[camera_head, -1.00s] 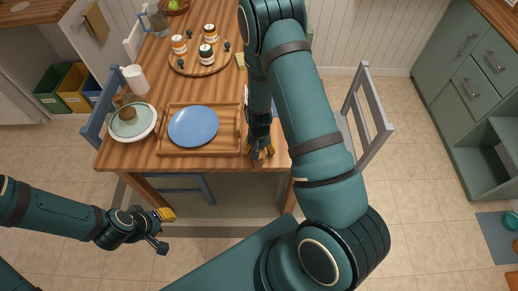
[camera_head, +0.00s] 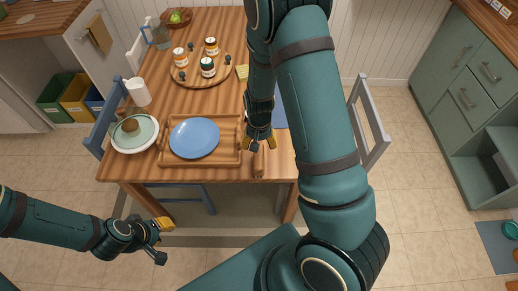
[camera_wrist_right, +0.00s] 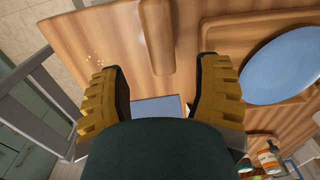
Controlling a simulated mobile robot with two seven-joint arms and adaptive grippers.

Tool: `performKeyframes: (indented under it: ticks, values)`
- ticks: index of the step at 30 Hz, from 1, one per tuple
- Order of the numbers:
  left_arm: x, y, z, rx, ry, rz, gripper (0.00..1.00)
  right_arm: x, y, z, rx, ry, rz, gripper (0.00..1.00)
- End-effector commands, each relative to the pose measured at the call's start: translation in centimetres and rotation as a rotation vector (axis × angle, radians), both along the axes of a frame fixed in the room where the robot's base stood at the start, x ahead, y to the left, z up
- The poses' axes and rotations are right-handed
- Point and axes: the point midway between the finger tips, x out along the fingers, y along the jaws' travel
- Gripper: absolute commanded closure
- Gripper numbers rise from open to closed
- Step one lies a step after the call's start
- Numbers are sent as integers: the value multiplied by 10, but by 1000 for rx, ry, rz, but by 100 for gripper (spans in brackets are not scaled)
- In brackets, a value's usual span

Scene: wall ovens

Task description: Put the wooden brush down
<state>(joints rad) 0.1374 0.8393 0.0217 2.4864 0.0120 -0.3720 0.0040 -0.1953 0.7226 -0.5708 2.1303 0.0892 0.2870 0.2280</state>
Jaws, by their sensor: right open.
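The wooden brush (camera_head: 259,163) lies on the dining table (camera_head: 222,176) near its front edge, right of the wooden tray. In the right wrist view the wooden brush (camera_wrist_right: 157,38) shows as a plain rounded wooden bar, just beyond the fingertips and apart from them. My right gripper (camera_head: 258,141) is open and empty, behind the brush in the head view. Its two yellow-padded fingers stand wide apart in the right wrist view (camera_wrist_right: 158,92). My left gripper (camera_head: 162,240) is open and empty, over the floor in front of the table.
A wooden tray (camera_head: 168,158) holds a blue plate (camera_head: 194,138). Jars stand on a round board (camera_head: 190,79) farther back. A grey chair (camera_head: 373,120) stands at right.

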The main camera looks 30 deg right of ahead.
Motion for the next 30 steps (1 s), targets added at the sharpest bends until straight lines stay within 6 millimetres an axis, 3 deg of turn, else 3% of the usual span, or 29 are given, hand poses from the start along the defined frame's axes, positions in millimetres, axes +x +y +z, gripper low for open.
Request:
performKeyframes:
  ticks: [4, 7, 12, 15, 19, 24, 30]
  values:
    - [0, 0, 2, 0, 0, 0, 66, -2, 4, 6, 5, -1, 9, 36]
    - [0, 0, 2, -1, 0, 0, 66, -13, 21, -10, 32, -10, 59, 36]
    - [0, 0, 2, 0, 1, 0, 66, -46, 84, -44, 135, -82, 208, 36]
    - [0, 0, 2, 0, 0, 0, 66, -64, 120, -51, 200, -139, 284, 36]
    - [0, 0, 2, 0, 0, 0, 66, -79, 155, -50, 266, -210, 344, 36]
    - [0, 0, 2, 0, 0, 0, 66, -84, 171, -46, 297, -251, 373, 36]
    - [0, 0, 2, 0, 0, 0, 66, -84, 171, -46, 296, -253, 374, 36]
